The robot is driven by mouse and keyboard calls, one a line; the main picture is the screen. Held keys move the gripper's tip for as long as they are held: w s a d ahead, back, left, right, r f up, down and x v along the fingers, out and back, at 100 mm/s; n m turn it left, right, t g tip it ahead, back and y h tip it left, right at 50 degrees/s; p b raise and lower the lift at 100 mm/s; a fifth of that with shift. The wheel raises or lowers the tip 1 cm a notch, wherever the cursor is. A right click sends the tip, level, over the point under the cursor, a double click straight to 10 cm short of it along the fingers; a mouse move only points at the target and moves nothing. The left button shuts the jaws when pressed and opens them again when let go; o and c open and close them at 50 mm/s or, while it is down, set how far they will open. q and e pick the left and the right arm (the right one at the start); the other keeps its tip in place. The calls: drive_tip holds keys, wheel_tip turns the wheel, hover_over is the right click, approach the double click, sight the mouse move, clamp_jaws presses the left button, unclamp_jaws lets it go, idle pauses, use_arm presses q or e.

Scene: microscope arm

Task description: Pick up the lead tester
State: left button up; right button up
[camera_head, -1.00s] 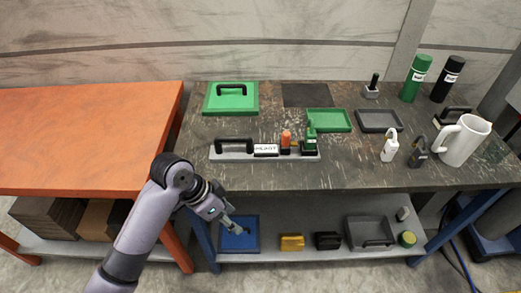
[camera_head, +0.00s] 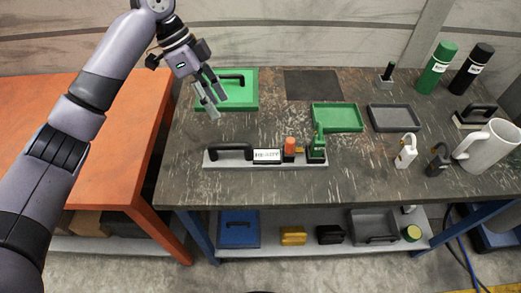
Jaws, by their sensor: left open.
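I cannot tell for certain which thing is the lead tester. A long grey board (camera_head: 265,165) lies along the front of the dark table, with a black handle (camera_head: 230,151), a white label (camera_head: 267,156) too small to read surely, an orange knob (camera_head: 290,145) and a green upright part (camera_head: 318,147). My left gripper (camera_head: 218,107) is open and empty, in the air over the table's left part, behind the board and in front of the green plate with a black handle (camera_head: 248,90), partly hiding that plate. My right gripper is not in view.
Behind the board are a green tray (camera_head: 337,118) and a grey tray (camera_head: 395,118). A white padlock (camera_head: 406,151), a dark padlock (camera_head: 437,160), a white mug (camera_head: 487,146), a green bottle (camera_head: 437,68) and a black bottle (camera_head: 472,70) stand right. An orange table (camera_head: 115,130) is left.

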sight(239, 142)
use_arm(q)
drive_tip(key=p+x, duration=0.1)
drive_tip(key=x, duration=0.8)
drive_tip(key=shift+d+f+p, duration=0.1)
drive_tip(key=shift+f+p, duration=0.15)
drive_tip(key=shift+p, duration=0.05)
drive_tip(key=shift+d+f, duration=0.15)
drive_tip(key=shift+f, duration=0.2)
drive_tip(key=p+x, duration=0.1)
drive_tip(key=x, duration=0.2)
drive_tip(key=shift+f+p, duration=0.3)
drive_tip(key=shift+s+d+f, duration=0.1)
drive_tip(key=shift+d+f, duration=0.15)
drive_tip(key=shift+f, duration=0.15)
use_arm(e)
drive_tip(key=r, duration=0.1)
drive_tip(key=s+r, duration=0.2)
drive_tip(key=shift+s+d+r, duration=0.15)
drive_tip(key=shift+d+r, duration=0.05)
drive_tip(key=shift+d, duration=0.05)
